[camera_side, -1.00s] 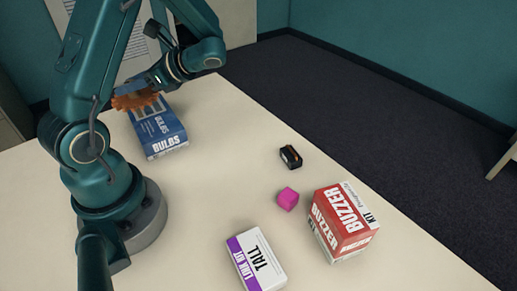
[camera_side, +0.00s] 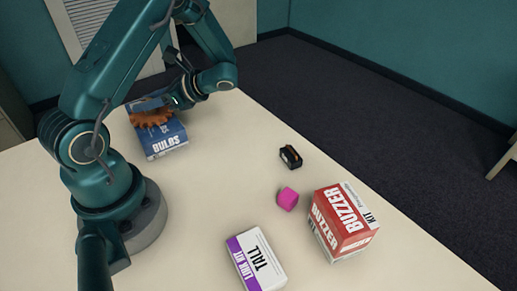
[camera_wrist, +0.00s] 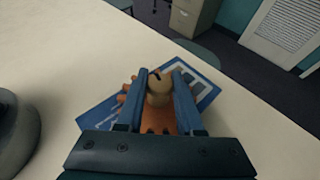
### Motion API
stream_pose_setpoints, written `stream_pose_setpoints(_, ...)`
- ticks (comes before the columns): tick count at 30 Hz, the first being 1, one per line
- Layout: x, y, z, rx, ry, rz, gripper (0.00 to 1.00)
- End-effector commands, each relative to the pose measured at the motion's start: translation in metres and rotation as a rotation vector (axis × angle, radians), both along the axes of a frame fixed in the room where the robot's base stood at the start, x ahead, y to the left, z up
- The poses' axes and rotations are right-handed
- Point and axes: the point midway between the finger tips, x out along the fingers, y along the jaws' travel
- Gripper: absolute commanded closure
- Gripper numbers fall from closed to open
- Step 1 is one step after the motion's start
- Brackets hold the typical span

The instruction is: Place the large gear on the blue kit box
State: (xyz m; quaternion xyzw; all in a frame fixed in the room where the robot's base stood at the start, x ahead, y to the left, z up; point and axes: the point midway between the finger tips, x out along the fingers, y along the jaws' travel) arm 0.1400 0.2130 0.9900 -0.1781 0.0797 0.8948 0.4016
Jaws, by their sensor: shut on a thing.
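The large gear (camera_side: 150,117) is orange with teeth around its rim. My gripper (camera_side: 150,103) is shut on it and holds it over the blue kit box (camera_side: 168,140), which lies flat on the table and reads BULBS. In the wrist view, the gripper (camera_wrist: 160,88) has its two blue fingers closed on a tan hub on the orange gear (camera_wrist: 158,122). The blue box (camera_wrist: 207,92) shows beneath and to both sides of the gear there. I cannot tell whether the gear touches the box top.

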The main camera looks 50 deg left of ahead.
Motion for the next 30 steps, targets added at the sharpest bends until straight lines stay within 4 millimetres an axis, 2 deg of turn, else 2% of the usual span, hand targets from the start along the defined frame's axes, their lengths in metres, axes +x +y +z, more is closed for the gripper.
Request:
stream_pose_setpoints(1, 0.000, 0.000, -0.002, -0.001, 0.001, 0.000, 1.00)
stream_pose_setpoints(2, 0.000, 0.000, -0.001, -0.001, 0.001, 0.000, 0.53)
stream_pose_setpoints(3, 0.000, 0.000, -0.001, 0.000, 0.000, 0.000, 0.37)
stream_pose_setpoints(4, 0.000, 0.000, -0.001, 0.000, 0.000, 0.000, 0.34)
stream_pose_setpoints(17, 0.003, -0.003, 0.004, 0.001, -0.001, -0.001, 0.34)
stream_pose_setpoints(30, 0.057, -0.063, 0.037, 0.000, -0.004, -0.004, 0.34)
